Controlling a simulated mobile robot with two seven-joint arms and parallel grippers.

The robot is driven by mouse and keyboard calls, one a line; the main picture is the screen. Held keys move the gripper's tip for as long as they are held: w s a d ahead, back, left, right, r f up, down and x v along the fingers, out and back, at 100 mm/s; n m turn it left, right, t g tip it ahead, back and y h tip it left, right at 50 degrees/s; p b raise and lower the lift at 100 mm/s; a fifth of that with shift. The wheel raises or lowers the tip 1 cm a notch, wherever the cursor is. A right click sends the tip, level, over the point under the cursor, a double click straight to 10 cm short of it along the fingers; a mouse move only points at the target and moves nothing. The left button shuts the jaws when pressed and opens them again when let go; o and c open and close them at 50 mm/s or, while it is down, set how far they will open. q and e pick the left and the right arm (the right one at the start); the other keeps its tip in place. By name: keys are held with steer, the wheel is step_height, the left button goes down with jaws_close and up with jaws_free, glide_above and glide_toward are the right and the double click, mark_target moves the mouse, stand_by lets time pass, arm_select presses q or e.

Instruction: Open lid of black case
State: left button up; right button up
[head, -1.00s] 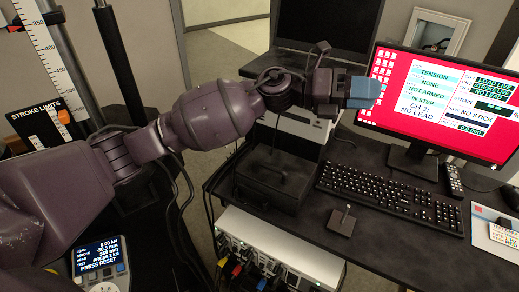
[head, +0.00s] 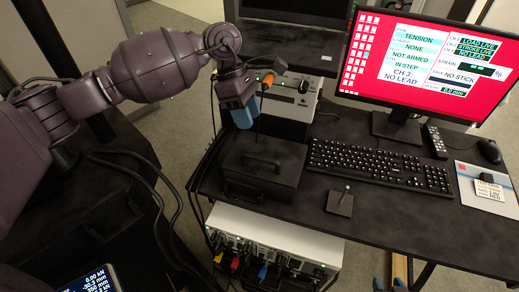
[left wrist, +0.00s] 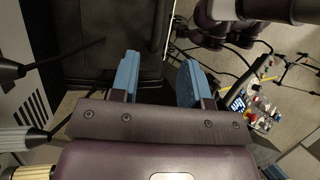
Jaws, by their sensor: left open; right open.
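The black case (head: 262,172) stands on the left end of the dark desk, its lid down and a handle on top. My left gripper (head: 243,112) is open and empty, its blue fingers pointing down just above the back left of the case. In the left wrist view its two fingers (left wrist: 157,82) are spread with nothing between them. A dark surface, likely the case (left wrist: 110,35), lies beyond them. I cannot tell whether a finger touches the lid. My right gripper (head: 389,285) shows only as blue tips at the bottom edge, apart and empty.
A keyboard (head: 380,167), a red-screened monitor (head: 425,55) and a small joystick box (head: 340,202) stand right of the case. A pale instrument (head: 290,102) stands behind it. A rack unit with coloured plugs (head: 275,250) is below the desk edge.

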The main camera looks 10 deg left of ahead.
arm_select(q)
glide_above(261, 152)
steer(key=s, duration=0.5)
steer(key=f, duration=1)
steer(key=shift+d, duration=0.35)
steer(key=shift+r, duration=0.1)
jaws_close()
